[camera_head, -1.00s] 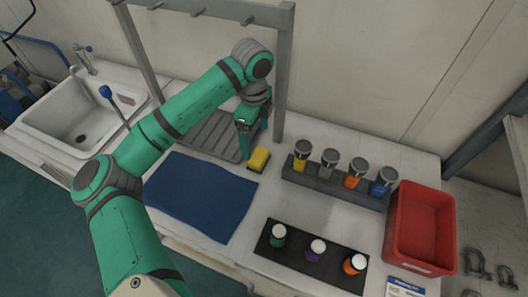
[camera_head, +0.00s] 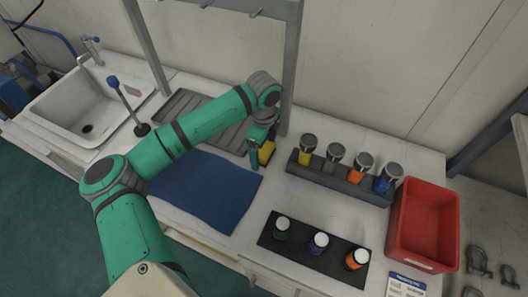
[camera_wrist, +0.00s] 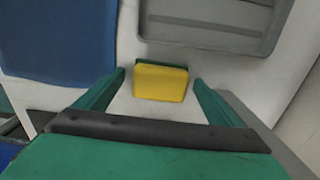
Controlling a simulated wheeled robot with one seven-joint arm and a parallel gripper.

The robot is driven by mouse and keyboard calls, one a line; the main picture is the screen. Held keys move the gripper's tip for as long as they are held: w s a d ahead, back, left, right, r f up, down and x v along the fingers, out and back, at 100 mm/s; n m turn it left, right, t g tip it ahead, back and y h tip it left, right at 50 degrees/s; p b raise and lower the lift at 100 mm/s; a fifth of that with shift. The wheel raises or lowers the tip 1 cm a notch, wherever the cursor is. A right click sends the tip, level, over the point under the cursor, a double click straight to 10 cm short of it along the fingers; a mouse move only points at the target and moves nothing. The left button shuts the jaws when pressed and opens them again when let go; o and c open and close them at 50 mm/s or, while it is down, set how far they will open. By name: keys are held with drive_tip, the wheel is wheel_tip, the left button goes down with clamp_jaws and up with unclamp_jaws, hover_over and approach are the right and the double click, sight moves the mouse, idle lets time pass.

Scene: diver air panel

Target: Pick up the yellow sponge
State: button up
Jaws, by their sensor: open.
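The yellow sponge (camera_wrist: 161,83) has a dark green layer along one edge. In the wrist view it lies on the white counter, between and slightly beyond the two fingertips of my gripper (camera_wrist: 160,80). The fingers are apart, with a gap on each side of the sponge. In the head view the sponge (camera_head: 266,152) is partly hidden behind my gripper (camera_head: 257,158), which is low beside it.
A grey ribbed tray (camera_head: 205,118) lies behind, near the metal frame post (camera_head: 290,75). A blue mat (camera_head: 205,190) is in front-left. A rack of gauge-like cylinders (camera_head: 340,180), a black strip with small jars (camera_head: 300,250) and a red bin (camera_head: 424,225) stand to the right.

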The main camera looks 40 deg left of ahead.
sight(263, 149)
drive_tip(key=shift+c, duration=0.5)
drive_tip(key=c, duration=1.1)
drive_tip(key=shift+o, duration=0.2)
drive_tip(key=shift+r, duration=0.1)
drive_tip(key=shift+r, duration=0.5)
wheel_tip(263, 149, up, 2)
drive_tip(key=shift+r, duration=0.15)
drive_tip(key=s+a+r, duration=0.2)
drive_tip(key=s+r, duration=0.2)
drive_tip(key=s, duration=0.2)
drive_tip(key=s+a+r, duration=0.3)
drive_tip(key=s+r, duration=0.2)
drive_tip(key=s, duration=0.2)
drive_tip(key=shift+a+r, duration=0.25)
drive_tip(key=shift+a, duration=0.05)
